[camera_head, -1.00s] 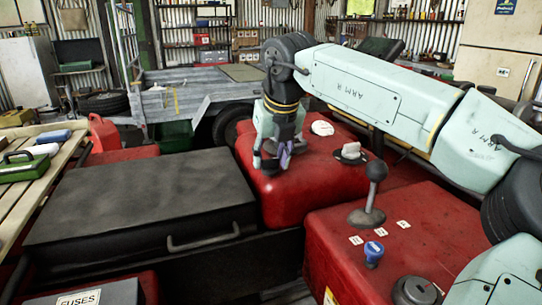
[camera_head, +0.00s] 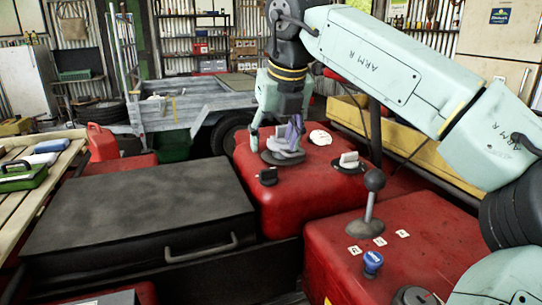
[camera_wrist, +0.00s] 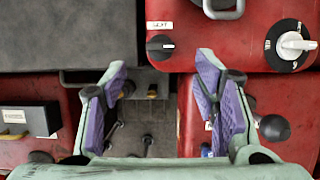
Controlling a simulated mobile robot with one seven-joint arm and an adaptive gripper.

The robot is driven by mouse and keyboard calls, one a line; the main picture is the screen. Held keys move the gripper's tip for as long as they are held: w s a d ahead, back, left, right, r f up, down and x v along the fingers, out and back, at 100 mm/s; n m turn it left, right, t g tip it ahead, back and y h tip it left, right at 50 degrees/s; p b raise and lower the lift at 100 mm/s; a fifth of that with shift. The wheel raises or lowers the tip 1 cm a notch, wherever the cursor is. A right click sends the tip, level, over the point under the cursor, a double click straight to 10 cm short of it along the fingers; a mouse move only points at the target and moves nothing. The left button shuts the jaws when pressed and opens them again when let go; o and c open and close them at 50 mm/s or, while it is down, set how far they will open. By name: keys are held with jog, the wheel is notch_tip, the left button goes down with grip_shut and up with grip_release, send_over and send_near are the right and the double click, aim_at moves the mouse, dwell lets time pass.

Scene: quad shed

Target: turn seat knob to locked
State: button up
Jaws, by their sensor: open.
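The seat knob (camera_wrist: 160,47) is a small black round knob with a raised grip bar lying crosswise and a pale mark at its right end. A white "SEAT" label (camera_wrist: 159,25) sits just above it in the wrist view. In the head view the knob (camera_head: 267,176) is near the left front edge of the red housing (camera_head: 300,205). My gripper (camera_head: 276,138) is open and empty, its purple-padded fingers spread above the housing, apart from the knob.
A grey handled fitting (camera_head: 284,157) sits behind the knob, under my fingers. A white-handled dial (camera_wrist: 291,45) is to its right. A black box (camera_head: 140,205) borders the housing on the left. A ball-topped lever (camera_head: 373,200) and blue knob (camera_head: 372,262) stand at right front.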

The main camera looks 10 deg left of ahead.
jog(key=v, duration=0.3)
jog(key=shift+s+d+r, duration=0.1)
jog(key=shift+r, duration=0.15)
